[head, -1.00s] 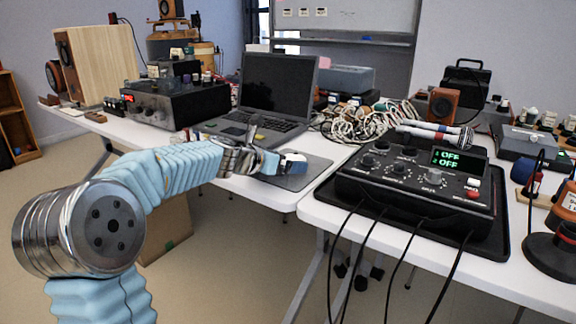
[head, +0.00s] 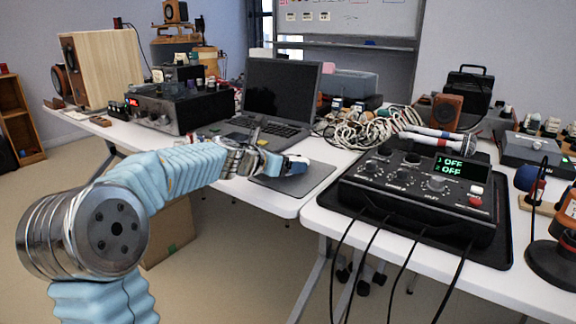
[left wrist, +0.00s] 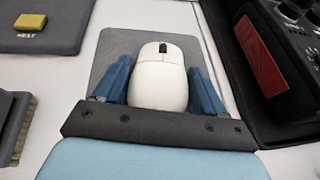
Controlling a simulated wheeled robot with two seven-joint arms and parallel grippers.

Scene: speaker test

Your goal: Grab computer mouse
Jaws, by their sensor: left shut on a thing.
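The white computer mouse (left wrist: 160,78) with a dark scroll wheel lies between the two blue fingers of my left gripper (left wrist: 160,80) in the left wrist view. The fingers are shut on its sides. In the head view my left gripper (head: 294,166) is over the grey mouse pad (head: 300,182), and its fingers mostly hide the mouse. The pad also shows behind the mouse in the left wrist view (left wrist: 118,50). Whether the mouse touches the pad I cannot tell. My right gripper is in neither view.
An open laptop (head: 282,95) stands behind the pad. A black device with a green display (head: 420,190) sits on a tray to the right, its cables hanging over the table edge. Tangled cables (head: 360,128) lie behind. A gap runs between the two tables.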

